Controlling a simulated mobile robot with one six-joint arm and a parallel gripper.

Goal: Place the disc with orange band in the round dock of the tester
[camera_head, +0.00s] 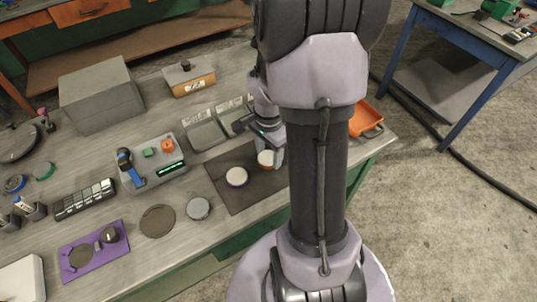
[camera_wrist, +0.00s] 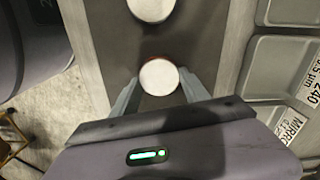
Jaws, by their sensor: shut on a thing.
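The disc with orange band (camera_head: 265,157) has a white top and is at the right part of a dark mat. In the wrist view the disc (camera_wrist: 159,76) sits between the two pale fingers of my gripper (camera_wrist: 160,92), with a thin reddish edge showing. My gripper (camera_head: 269,154) is shut on it; I cannot tell whether it touches the mat. A purple plate (camera_head: 112,256) at the front left carries a round dark recess (camera_head: 80,256) and a dark knob; it looks like the tester with its dock, but I cannot be sure.
A white disc with a bluish band (camera_head: 237,176) lies on the dark mat (camera_head: 224,160). A grey disc (camera_head: 198,208) and a dark round pad (camera_head: 157,221) lie between mat and purple plate. A grey unit (camera_head: 165,168), grey trays (camera_head: 207,134) and a grey box (camera_head: 101,95) stand behind.

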